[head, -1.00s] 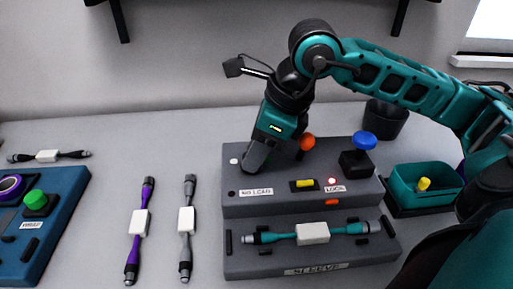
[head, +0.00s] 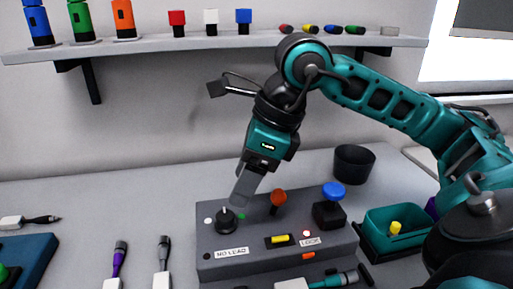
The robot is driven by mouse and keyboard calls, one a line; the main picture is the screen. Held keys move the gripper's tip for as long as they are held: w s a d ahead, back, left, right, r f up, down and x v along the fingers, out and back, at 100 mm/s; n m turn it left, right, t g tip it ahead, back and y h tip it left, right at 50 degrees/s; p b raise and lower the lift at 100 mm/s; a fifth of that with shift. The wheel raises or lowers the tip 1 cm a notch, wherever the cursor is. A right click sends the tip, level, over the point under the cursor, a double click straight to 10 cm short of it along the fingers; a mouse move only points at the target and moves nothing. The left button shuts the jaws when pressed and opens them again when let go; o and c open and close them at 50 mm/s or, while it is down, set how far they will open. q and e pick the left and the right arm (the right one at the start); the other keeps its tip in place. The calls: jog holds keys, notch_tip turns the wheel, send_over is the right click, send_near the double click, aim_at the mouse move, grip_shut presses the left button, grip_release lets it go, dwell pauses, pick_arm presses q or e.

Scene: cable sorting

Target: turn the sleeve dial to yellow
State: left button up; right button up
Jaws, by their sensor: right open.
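The sleeve dial (head: 226,221) is a black knob with a pale pointer mark, on the left of the grey station's top (head: 258,219). The mark seems to face the back. A yellow piece (head: 280,240) sits in a slot on the station. My left gripper is out of view.
A teal cable (head: 335,280) lies along the front, partly cut off. A teal bin (head: 393,232) is at right, a dark cup (head: 354,164) behind. A shelf (head: 220,43) hangs above.

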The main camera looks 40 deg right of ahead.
jog(key=v, duration=0.5)
jog(key=shift+r+p, duration=0.3)
jog(key=shift+p, duration=0.05)
jog(key=shift+s, duration=0.1)
